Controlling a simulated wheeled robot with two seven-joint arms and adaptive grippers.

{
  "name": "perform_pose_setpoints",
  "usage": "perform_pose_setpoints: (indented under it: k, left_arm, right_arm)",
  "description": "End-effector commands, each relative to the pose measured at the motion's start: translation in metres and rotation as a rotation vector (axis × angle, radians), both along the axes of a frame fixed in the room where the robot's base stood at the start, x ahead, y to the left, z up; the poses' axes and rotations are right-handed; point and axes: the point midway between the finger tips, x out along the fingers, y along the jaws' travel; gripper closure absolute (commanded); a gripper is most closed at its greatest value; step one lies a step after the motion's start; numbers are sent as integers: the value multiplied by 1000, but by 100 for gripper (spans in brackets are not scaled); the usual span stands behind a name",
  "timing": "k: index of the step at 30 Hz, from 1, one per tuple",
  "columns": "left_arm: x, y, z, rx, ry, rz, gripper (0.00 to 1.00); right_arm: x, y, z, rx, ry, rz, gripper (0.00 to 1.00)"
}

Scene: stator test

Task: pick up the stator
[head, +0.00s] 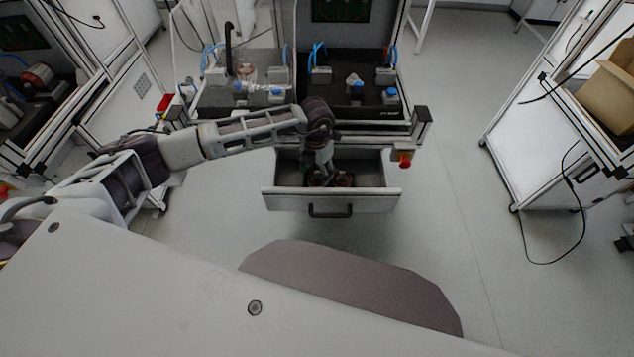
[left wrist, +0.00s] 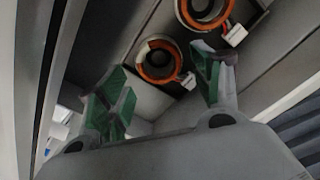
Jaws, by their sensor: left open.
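Two ring-shaped stators with orange-copper windings lie in the open drawer (head: 372,202). In the left wrist view one stator (left wrist: 146,73) lies near the middle and a second stator (left wrist: 207,21) sits above it to the right, partly cut off by the frame edge. Each has a small white connector at its side. My left gripper (head: 321,173) reaches down into the drawer and partly hides the stators in the head view. In the left wrist view its green-padded fingers (left wrist: 163,85) are apart and empty, with the nearer stator beyond the gap between them.
The drawer walls stand close around my left gripper. Above the drawer is a workbench with black fixtures (head: 362,100) and blue hoses. A red button (head: 404,161) sits at the drawer's right. A cardboard box (head: 608,90) is at far right. The floor in front is clear.

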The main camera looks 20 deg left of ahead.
Motion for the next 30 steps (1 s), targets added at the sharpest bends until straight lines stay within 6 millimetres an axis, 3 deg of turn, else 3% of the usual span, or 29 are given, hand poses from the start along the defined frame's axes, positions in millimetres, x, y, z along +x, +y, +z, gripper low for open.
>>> perform_pose_setpoints:
  k: [12, 27, 30]
  left_arm:
    - [2, 0, -40, -1, 1, 0, 34]
    - [3, 0, -41, -1, 0, 0, 34]
    - [3, 0, -41, -1, 0, 0, 47]
  right_arm:
    - [-2, -2, 0, -1, -1, 0, 60]
    - [-1, -5, 0, -5, 2, 0, 60]
    - [-2, -5, 0, -6, 3, 1, 60]
